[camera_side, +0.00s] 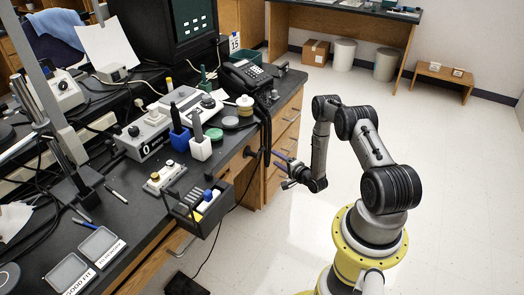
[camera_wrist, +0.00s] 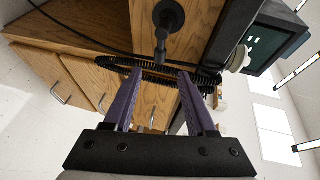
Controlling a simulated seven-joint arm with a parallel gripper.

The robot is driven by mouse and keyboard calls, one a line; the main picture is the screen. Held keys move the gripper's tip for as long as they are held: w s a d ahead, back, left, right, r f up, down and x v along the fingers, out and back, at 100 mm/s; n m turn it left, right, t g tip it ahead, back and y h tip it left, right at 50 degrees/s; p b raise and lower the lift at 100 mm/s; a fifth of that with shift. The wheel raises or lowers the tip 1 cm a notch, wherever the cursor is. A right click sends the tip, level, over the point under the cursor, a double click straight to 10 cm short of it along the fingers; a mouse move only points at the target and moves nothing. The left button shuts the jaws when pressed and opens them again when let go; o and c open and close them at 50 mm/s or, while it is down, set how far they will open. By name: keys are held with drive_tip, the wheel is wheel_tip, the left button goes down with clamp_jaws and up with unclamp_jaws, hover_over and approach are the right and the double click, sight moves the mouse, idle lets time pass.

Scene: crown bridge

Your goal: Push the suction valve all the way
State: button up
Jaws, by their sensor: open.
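A black round fitting with a short stem and knob, which looks like the suction valve (camera_wrist: 168,18), sits on the wooden bench front at the top middle of the wrist view. In the side view, a small dark fitting (camera_side: 249,152) shows on the bench side, left of my gripper. My gripper (camera_side: 281,160) is open, its purple fingers pointing toward the bench. In the wrist view my gripper (camera_wrist: 160,73) has its fingers apart, with the valve's stem beyond and between the tips. I see no contact with the valve. How far it is pushed in cannot be told.
A black coiled cord (camera_wrist: 205,78) hangs across the wrist view near the fingertips. Wooden drawers (camera_side: 285,125) line the bench front. A black open tray (camera_side: 200,207) juts out from the bench edge. The telephone (camera_side: 246,75) stands on the bench.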

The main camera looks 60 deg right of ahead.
sight(262, 150)
drive_tip(key=x, duration=1)
drive_tip(key=shift+w+d+f, duration=0.1)
drive_tip(key=shift+w, duration=0.2)
drive_tip(key=shift+c, duration=0.2)
clamp_jaws()
